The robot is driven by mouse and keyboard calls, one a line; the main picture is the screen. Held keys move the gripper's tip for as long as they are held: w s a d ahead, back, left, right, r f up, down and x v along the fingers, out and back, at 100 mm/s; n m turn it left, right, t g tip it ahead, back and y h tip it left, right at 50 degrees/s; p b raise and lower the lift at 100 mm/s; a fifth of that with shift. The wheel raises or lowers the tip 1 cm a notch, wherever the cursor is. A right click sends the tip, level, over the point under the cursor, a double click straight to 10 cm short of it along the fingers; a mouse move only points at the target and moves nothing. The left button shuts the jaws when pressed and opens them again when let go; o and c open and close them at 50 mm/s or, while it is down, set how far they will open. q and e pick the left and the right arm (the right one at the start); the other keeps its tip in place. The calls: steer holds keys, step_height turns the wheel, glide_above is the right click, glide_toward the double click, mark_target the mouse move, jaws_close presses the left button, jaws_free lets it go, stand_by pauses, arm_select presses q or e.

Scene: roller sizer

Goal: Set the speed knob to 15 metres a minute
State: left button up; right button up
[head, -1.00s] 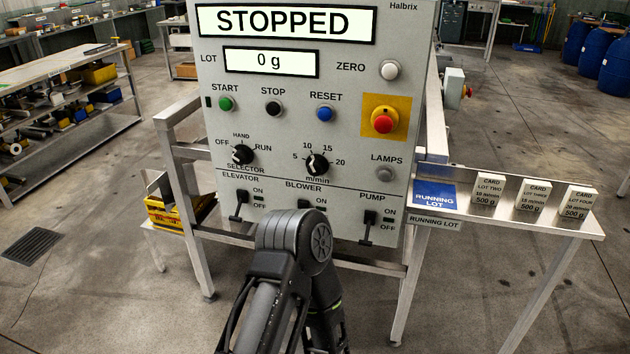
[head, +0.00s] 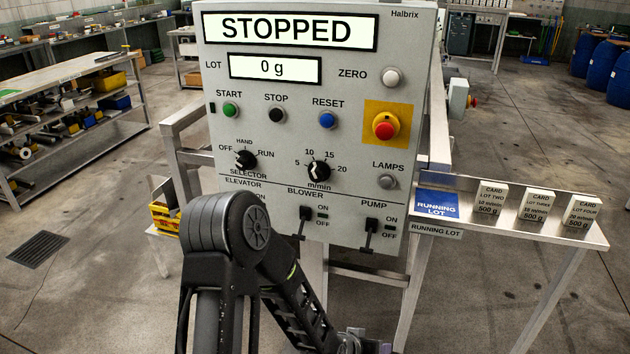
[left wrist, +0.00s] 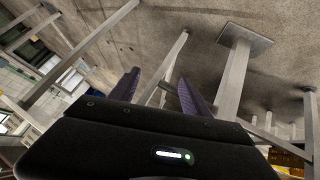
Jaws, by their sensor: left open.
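The speed knob (head: 318,171) is a black rotary knob on the grey control panel (head: 300,226), with 5, 10, 15 and 20 around it and m/min below. A pale pointer mark shows on it, but it is too small to read its setting surely. My left arm stands in front of the panel's lower left; its elbow hides part of the elevator switch area. My left gripper (left wrist: 158,90) shows in the left wrist view, its two fingers apart with nothing between them. It points at floor and metal legs, away from the knob. My right gripper is in no view.
The selector knob (head: 245,160) is left of the speed knob. The blower switch (head: 304,221) and pump switch (head: 369,234) are below. A red emergency button (head: 386,125) is upper right. A shelf (head: 575,229) with lot cards stands at right. The display (head: 290,30) reads STOPPED.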

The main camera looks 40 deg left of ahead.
arm_select(q)
steer(key=w+a+r+n+t+y, duration=0.1)
steer(key=w+a+r+t+y, duration=0.1)
steer(key=w+a+r, duration=0.35)
steer(key=w+a+r+t+y, duration=0.2)
steer(key=a+r+t, duration=0.1)
steer(key=a+r, duration=0.55)
steer(key=n+t+y+b, duration=0.1)
steer(key=t+y, duration=0.2)
glide_toward(315, 177)
steer(key=w, duration=0.2)
steer(key=shift+s+a+f, duration=0.15)
steer(key=p+x, duration=0.1)
steer(key=x, duration=0.6)
steer(key=shift+w+a+p, duration=0.15)
steer(key=shift+w+p, duration=0.2)
steer(key=shift+p, duration=0.05)
jaws_close()
